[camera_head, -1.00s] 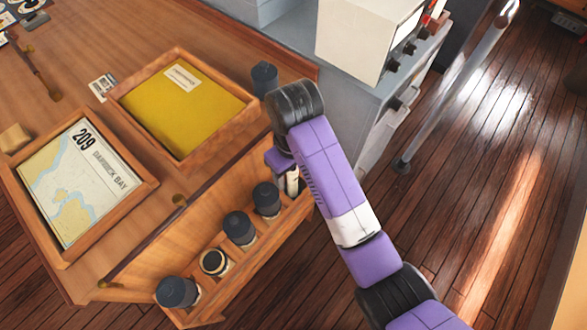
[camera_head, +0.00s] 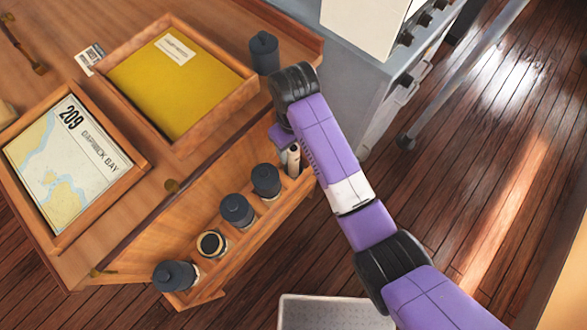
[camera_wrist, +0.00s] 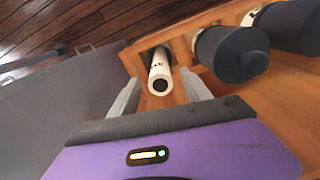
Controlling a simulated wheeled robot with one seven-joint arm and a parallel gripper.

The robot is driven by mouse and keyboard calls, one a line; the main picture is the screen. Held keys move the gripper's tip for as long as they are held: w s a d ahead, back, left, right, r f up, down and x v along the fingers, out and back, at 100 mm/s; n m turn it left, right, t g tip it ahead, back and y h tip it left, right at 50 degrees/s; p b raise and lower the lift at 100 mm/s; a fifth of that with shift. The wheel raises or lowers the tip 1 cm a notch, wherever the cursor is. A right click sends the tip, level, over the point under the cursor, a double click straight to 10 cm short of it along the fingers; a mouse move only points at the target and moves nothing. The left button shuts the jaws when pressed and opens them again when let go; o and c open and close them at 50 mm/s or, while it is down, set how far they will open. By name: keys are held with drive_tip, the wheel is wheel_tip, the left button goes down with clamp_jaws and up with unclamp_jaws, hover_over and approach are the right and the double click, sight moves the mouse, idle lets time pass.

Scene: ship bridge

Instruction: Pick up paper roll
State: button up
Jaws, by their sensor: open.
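The paper roll (camera_wrist: 159,75) is white with dark print and a dark hollow end. It stands in the end slot of the wooden rack on the desk's side. In the head view a small part of the roll (camera_head: 293,160) shows beside my gripper (camera_head: 284,140), which hides the rest. In the wrist view my gripper (camera_wrist: 160,88) is open, with one finger on each side of the roll. I cannot tell whether either finger touches it.
Several dark-capped cylinders stand along the same rack, the nearest (camera_head: 266,180) close to my gripper. A yellow folder (camera_head: 175,85) and a chart (camera_head: 68,165) lie in wooden trays on the desk. A grey cabinet (camera_head: 375,75) is to the right, beside a metal rail (camera_head: 465,70).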

hover_over(293, 171)
drive_tip(key=w, duration=0.2)
drive_tip(key=shift+s+f, duration=0.2)
drive_tip(key=shift+f, duration=2.7)
drive_tip(key=shift+c, duration=0.5)
clamp_jaws()
